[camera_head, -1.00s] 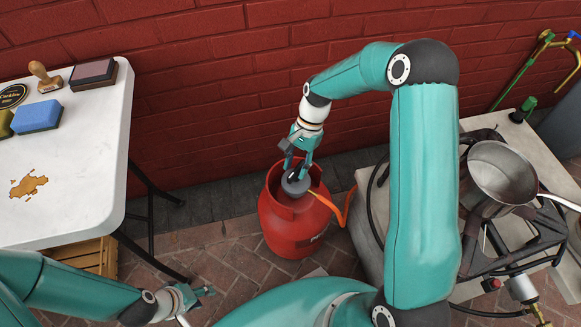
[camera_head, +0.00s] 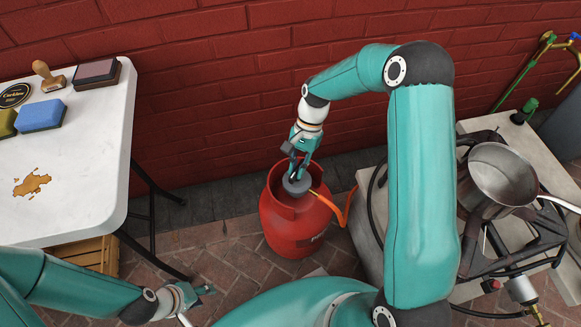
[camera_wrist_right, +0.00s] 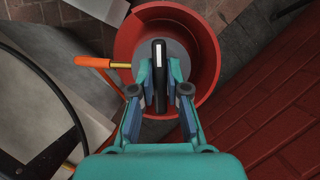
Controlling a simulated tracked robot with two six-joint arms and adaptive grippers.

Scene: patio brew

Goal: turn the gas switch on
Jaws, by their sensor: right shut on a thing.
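The red gas cylinder (camera_head: 291,222) stands on the brick floor against the wall; its open collar also shows in the right wrist view (camera_wrist_right: 206,50). Inside the collar sits a grey round regulator (camera_head: 297,184) with an orange hose. On it is a black switch lever with a white mark (camera_wrist_right: 159,62). My right gripper (camera_head: 300,168) reaches down into the collar, and in the wrist view its fingers (camera_wrist_right: 159,85) are shut on the lever from both sides. My left gripper (camera_head: 200,292) is low at the front left, away from the cylinder; its jaw state is unclear.
A white table (camera_head: 85,150) with a blue sponge (camera_head: 41,115), a stamp and an ink pad stands at left. At right, a stove (camera_head: 500,245) carries a metal pot (camera_head: 500,178). The orange hose (camera_head: 328,203) runs right from the cylinder. The red wall is close behind.

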